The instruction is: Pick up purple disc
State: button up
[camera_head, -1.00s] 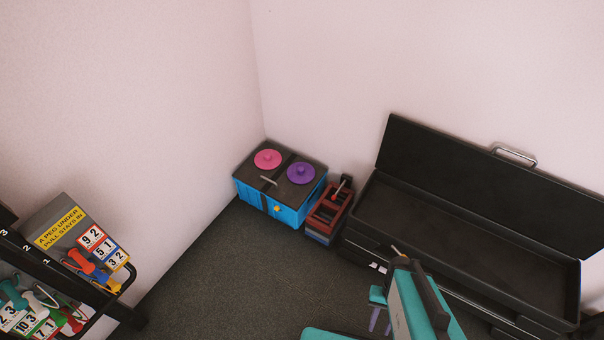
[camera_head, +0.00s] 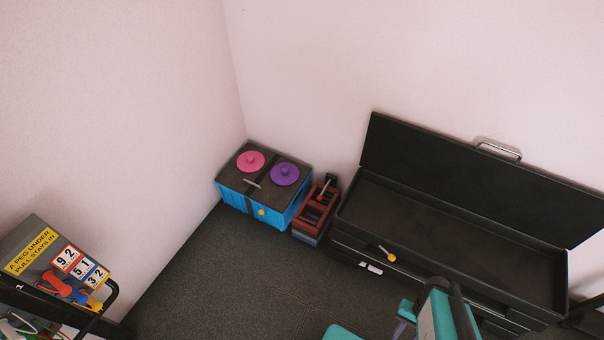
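The purple disc (camera_head: 285,174) has a small raised knob and lies flat on the dark lid of a blue box (camera_head: 238,199) in the room's corner. A pink disc (camera_head: 250,161) of like shape lies to its left on the same lid. My arm, teal and white, shows at the bottom right, well apart from the disc. Part of what looks like my gripper (camera_head: 402,318) shows at the bottom edge, teal with purple tips. It is partly hidden by the arm and frame edge, so its opening cannot be made out.
A red tool caddy (camera_head: 314,211) stands right of the blue box, touching or nearly so. A long black toolbox (camera_head: 443,236) with its lid up stands further right. A rack (camera_head: 40,258) with numbered cards and coloured pegs is at the lower left. Dark carpet (camera_head: 215,275) between is clear.

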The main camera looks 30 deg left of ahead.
aim_at(283, 174)
jog(key=z, duration=0.75)
jog(key=i, duration=0.7)
jog(key=z, duration=0.35)
jog(key=k, duration=0.2)
jog(key=u, duration=3.5)
